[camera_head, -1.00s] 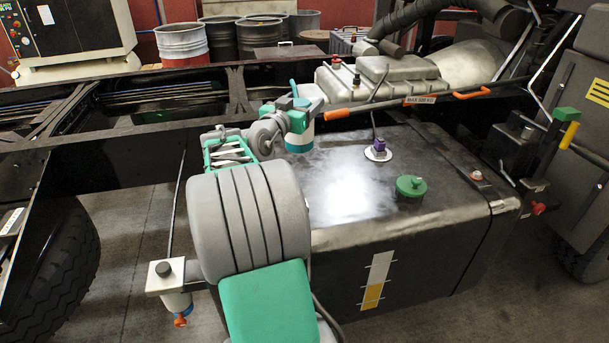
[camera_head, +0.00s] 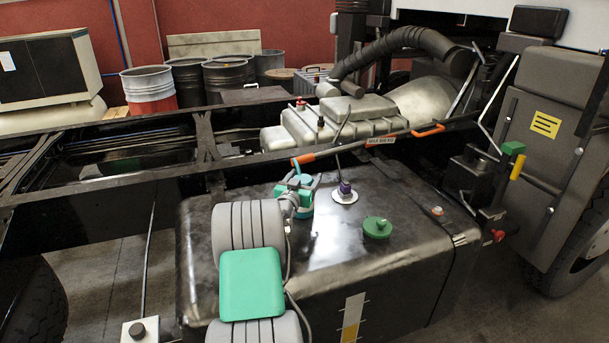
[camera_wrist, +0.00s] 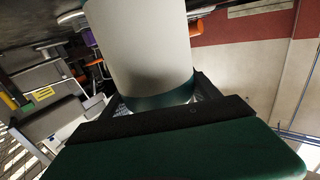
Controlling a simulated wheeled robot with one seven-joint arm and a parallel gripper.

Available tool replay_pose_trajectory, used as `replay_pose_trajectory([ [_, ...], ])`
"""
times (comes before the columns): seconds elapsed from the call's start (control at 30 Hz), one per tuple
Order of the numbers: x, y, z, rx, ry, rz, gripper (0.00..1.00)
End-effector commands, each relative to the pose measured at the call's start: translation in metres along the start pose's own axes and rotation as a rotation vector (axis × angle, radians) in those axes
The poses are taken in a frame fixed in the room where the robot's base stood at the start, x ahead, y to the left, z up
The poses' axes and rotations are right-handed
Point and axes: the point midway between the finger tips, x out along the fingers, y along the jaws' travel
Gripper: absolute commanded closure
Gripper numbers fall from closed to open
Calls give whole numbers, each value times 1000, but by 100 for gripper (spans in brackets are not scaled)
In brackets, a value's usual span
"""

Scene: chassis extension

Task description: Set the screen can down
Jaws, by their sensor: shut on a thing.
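The screen can is a pale cylinder with a teal band; it fills the upper middle of the wrist view (camera_wrist: 140,45). My gripper (camera_wrist: 155,103) is shut on it near the teal band. In the head view my gripper (camera_head: 295,190) is over the back left of the black tank (camera_head: 340,245). Only a small teal part of the can (camera_head: 306,199) shows there, partly hidden by my gripper. I cannot tell whether the can touches the tank top.
A purple-topped fitting on a white disc (camera_head: 345,193) stands just right of the can. A green cap (camera_head: 377,227) is further right on the tank. An orange-ended bar (camera_head: 304,159) runs close behind. The tank's front top is clear.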

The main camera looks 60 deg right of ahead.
Motion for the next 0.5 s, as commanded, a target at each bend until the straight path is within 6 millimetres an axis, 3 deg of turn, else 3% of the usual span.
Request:
replay_pose_trajectory([
  [0.33,0,0,2,2,4,0,100],
  [0.37,0,0,2,1,1,0,28],
  [0.5,0,0,2,1,1,0,17],
])
